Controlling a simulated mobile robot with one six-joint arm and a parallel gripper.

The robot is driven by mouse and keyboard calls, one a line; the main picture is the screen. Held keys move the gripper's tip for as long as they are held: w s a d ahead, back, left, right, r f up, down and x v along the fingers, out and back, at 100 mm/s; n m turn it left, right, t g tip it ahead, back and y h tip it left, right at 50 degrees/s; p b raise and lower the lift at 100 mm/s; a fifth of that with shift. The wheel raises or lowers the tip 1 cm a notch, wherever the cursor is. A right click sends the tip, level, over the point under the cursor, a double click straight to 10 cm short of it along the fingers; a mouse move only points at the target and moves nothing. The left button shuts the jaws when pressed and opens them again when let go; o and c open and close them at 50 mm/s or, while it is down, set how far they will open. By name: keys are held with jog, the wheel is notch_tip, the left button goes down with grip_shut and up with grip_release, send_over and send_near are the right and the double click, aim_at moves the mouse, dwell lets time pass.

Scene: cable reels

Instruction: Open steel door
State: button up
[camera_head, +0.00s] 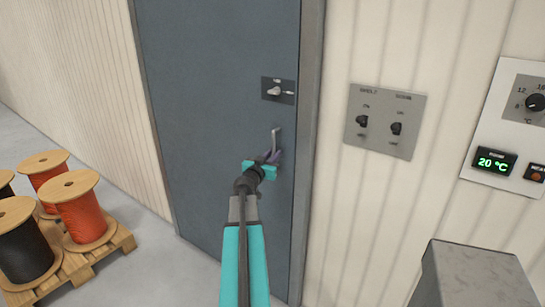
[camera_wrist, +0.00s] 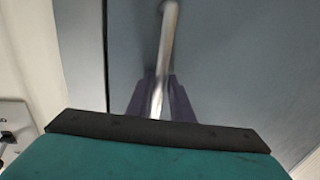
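The steel door (camera_head: 210,100) is a blue-grey panel in a grey frame (camera_head: 309,120). It looks closed in the head view, flush with the frame. Its metal lever handle (camera_head: 276,138) is near the right edge and points downward. The handle also shows in the wrist view (camera_wrist: 168,35), running down between the dark purple fingers. My gripper (camera_head: 269,160) is at the lower end of the handle. In the wrist view its fingers (camera_wrist: 160,98) lie close on both sides of the handle and appear shut on it. The exact contact is partly hidden by the gripper body.
A latch plate (camera_head: 278,90) sits above the handle. A switch panel (camera_head: 385,121) and a thermostat panel (camera_head: 510,130) are on the wall at right. A grey post (camera_head: 470,275) stands at lower right. Cable reels (camera_head: 76,205) on a wooden pallet (camera_head: 112,240) stand at left.

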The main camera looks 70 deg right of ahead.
grip_shut()
jog(key=shift+a, duration=0.25)
